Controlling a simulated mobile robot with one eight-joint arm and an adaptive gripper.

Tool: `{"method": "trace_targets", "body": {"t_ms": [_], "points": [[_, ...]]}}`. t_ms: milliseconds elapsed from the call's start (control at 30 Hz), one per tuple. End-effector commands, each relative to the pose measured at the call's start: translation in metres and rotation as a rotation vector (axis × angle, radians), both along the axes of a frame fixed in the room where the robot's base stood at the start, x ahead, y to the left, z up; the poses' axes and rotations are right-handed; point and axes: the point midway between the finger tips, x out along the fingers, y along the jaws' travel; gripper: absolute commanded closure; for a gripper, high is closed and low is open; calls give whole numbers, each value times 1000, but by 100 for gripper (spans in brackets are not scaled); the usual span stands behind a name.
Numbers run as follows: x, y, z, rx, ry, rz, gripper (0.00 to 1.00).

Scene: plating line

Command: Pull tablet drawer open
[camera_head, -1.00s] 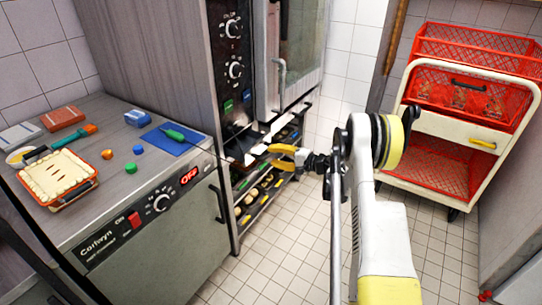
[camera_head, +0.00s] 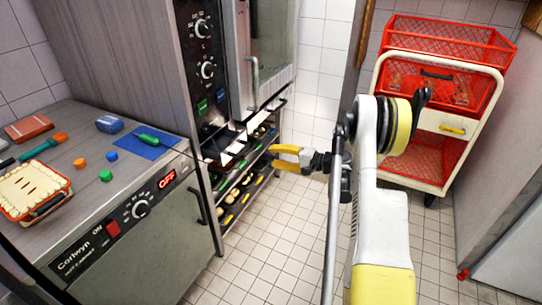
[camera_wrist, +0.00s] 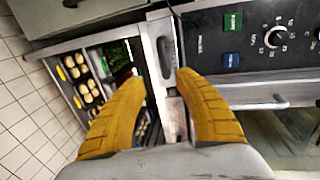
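No label marks a tablet drawer, so I cannot tell for certain which front it is. In the wrist view a pale metal front with a dark grey handle (camera_wrist: 166,56) lies just beyond my fingertips, below the oven control panel (camera_wrist: 240,40). My gripper (camera_wrist: 161,77) has its two yellow fingers spread, with nothing held between them. The handle shows in the gap between the tips; contact is not visible. In the head view my gripper (camera_head: 272,156) is to the right of the tray rack (camera_head: 238,185) under the oven.
A trolley (camera_head: 440,125) with red baskets and a white drawer with a yellow handle (camera_head: 452,129) stands at the right. A steel counter (camera_head: 75,200) with a pie and small coloured items is at the left. Tiled floor (camera_head: 280,240) is clear between them.

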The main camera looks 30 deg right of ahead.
Motion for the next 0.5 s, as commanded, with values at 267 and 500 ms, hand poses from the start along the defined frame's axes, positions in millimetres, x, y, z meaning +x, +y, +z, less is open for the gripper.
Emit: {"method": "trace_targets", "body": {"t_ms": [267,500], "points": [[40,14,0,-1,0,1,62],[72,34,-14,-1,1,4,62]]}}
